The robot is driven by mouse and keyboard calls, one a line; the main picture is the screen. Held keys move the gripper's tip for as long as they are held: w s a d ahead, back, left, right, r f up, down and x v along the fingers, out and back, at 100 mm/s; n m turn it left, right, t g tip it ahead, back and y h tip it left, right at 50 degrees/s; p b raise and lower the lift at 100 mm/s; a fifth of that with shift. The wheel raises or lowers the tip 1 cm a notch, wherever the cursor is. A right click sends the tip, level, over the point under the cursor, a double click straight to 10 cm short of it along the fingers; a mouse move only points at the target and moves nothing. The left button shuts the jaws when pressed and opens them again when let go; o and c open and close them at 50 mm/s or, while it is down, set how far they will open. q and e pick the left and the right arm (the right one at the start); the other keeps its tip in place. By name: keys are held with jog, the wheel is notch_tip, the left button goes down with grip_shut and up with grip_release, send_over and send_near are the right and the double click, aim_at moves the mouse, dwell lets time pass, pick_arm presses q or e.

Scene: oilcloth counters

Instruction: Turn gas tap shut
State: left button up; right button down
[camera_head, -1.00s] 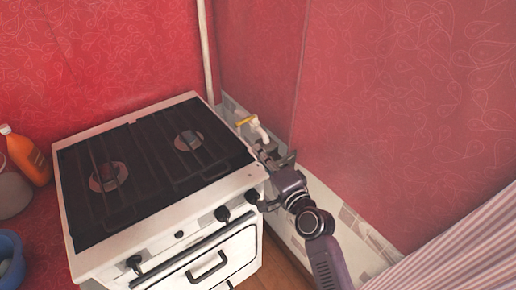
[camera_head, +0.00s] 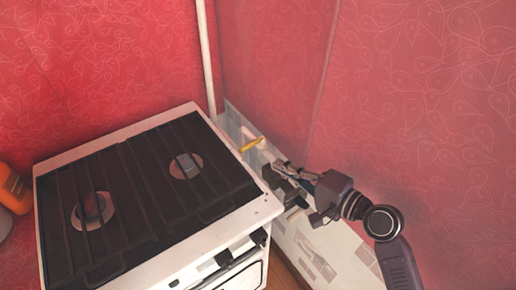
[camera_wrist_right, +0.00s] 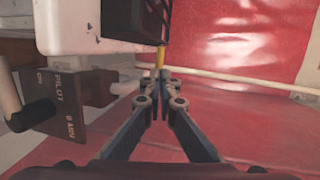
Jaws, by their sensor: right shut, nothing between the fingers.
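The gas tap's yellow handle (camera_head: 252,144) sits on a pale pipe behind the stove's right side, near the corner of the walls. The handle slants up to the right in the head view. My right gripper (camera_head: 280,172) is beside the stove's right edge, on the near side of the handle. In the right wrist view the gripper's fingers (camera_wrist_right: 161,98) are together and empty. A yellow strip of the handle (camera_wrist_right: 160,58) shows just beyond the fingertips; whether they touch it I cannot tell. My left gripper is not in view.
The stove (camera_head: 140,258) with its dark hob fills the left. A labelled knob plate (camera_wrist_right: 62,108) is close on the left in the wrist view. The red wall (camera_head: 430,110) closes off the right side. An orange bottle (camera_head: 14,188) is at far left.

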aim_at(247, 148)
jog(key=p+x, duration=0.1)
jog(key=x, duration=0.8)
jog(key=shift+w, duration=0.15)
jog(key=shift+w+a+f, duration=0.15)
jog(key=shift+w+a, duration=0.05)
jog(key=shift+w, duration=0.05)
jog(key=shift+w+a+m+t+h+p, duration=0.25)
jog(key=shift+a+m+t+h+p, duration=0.15)
jog(key=shift+p, duration=0.7)
jog(key=shift+w+a+p, duration=0.2)
jog(key=shift+a+p, duration=0.15)
jog(key=shift+p, duration=0.1)
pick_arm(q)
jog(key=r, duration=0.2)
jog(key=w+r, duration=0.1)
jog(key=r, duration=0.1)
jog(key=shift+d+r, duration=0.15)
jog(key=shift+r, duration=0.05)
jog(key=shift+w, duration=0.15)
